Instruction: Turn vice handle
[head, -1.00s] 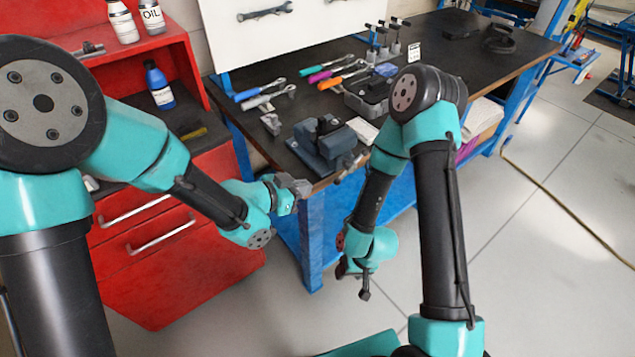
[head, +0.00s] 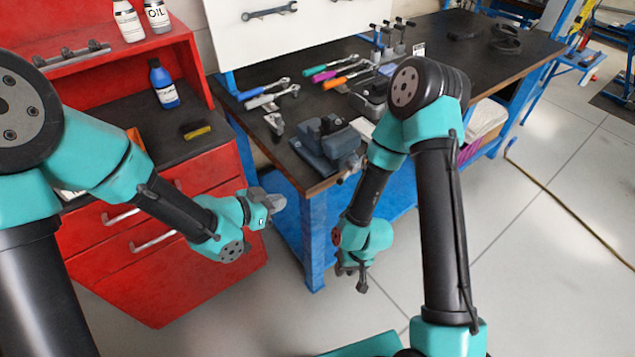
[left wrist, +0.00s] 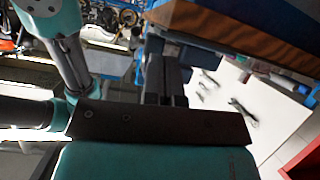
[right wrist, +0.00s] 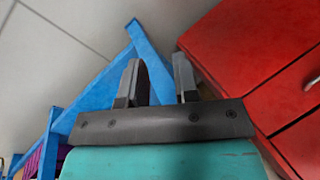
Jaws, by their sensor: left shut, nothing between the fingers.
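The blue-grey bench vice (head: 318,157) is fixed at the near corner of the dark bench. Its handle (head: 350,167) is at the vice's front, over the bench edge, partly hidden by my right arm. My left gripper (head: 277,202) is shut and empty, left of the vice and apart from it, in front of the bench's edge. Its fingers show close together in the left wrist view (left wrist: 166,72). My right gripper (head: 352,284) hangs low in front of the bench, below the vice. The right wrist view (right wrist: 158,75) shows its fingers apart with nothing between them.
A red cabinet (head: 180,255) with drawers stands at the left, holding a blue bottle (head: 163,84). A blue bench leg (head: 312,240) stands below the vice. Open floor lies at right.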

